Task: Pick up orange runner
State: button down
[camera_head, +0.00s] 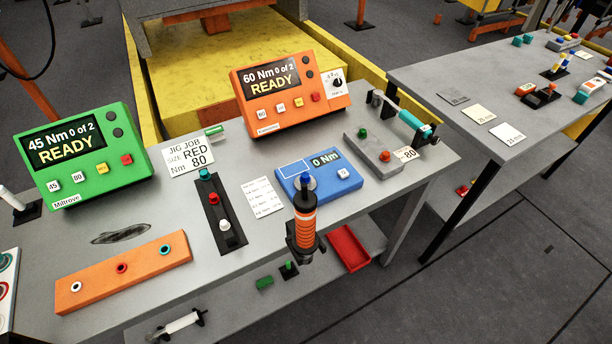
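The orange runner (305,228) is an upright tool with an orange body, black bands and a dark lower end. It stands at the front edge of the grey workbench (200,285), seemingly in a black holder that I cannot make out clearly. A blue knob shows at its top, in front of the blue box, and I cannot tell whether it belongs to the runner. No gripper touches the runner in this view. My gripper is not in view.
A blue box (335,185) reading 0 Nm lies right behind the runner. Orange (318,110) and green (92,180) controllers stand further back. A black strip with knobs (222,232) lies to the left. A red tray (348,250) sits on the lower shelf. Floor at right front is clear.

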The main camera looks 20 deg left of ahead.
aim_at(305, 242)
jog(key=j+u, duration=0.1)
jog(key=u, duration=0.25)
jog(key=k+j+u, duration=0.1)
jog(key=u, duration=0.25)
